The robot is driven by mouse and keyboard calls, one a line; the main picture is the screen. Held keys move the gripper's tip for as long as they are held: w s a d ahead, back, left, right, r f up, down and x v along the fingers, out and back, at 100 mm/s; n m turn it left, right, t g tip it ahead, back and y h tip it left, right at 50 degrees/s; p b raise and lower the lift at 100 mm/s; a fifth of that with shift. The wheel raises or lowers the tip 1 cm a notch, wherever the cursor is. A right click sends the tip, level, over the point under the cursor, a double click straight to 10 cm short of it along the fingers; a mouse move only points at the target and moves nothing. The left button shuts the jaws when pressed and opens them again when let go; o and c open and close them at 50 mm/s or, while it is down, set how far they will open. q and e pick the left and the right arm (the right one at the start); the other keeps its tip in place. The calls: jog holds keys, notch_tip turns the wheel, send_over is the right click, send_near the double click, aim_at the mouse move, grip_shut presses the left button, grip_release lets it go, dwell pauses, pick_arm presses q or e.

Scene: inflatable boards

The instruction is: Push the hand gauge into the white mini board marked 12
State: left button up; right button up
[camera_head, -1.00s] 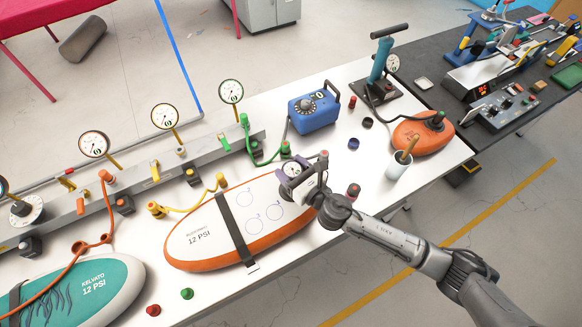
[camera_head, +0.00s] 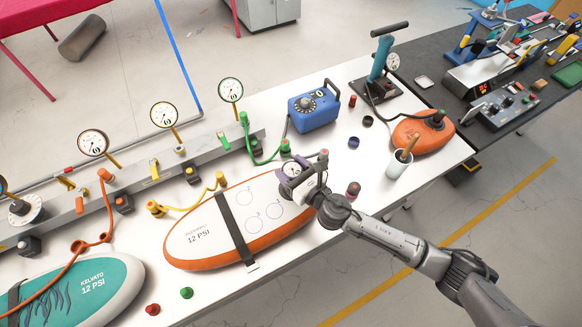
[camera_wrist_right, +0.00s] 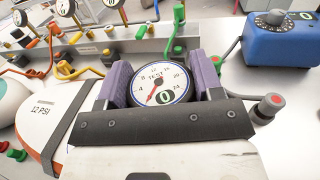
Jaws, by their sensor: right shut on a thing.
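In the head view the gauge (camera_head: 291,168) and my right gripper (camera_head: 288,182) are over the far right end of the white mini board (camera_head: 222,215). The board has an orange rim, a dark strap and the mark 12 PSI. It also shows at the wrist view's left (camera_wrist_right: 62,103). The gauge's lower end and any contact are hidden. My left gripper is out of view.
A teal board (camera_head: 92,283) lies at the lower left. A rail with several gauges (camera_head: 165,116) runs behind the white board. A blue box (camera_head: 314,107), a white cup (camera_head: 398,165) and an orange board (camera_head: 424,134) stand to the right. Red and green caps (camera_head: 187,293) lie in front.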

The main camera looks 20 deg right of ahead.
jog(key=shift+f+b, duration=0.4)
jog(key=shift+f, duration=0.2)
jog(key=shift+f+b, duration=0.3)
jog(key=shift+f, duration=0.1)
jog(key=o, duration=0.9)
jog(key=shift+c, duration=0.2)
jog(key=shift+o, duration=1)
jog(key=v, duration=1.4)
jog(key=shift+b, duration=0.3)
jog(key=shift+w, duration=0.1)
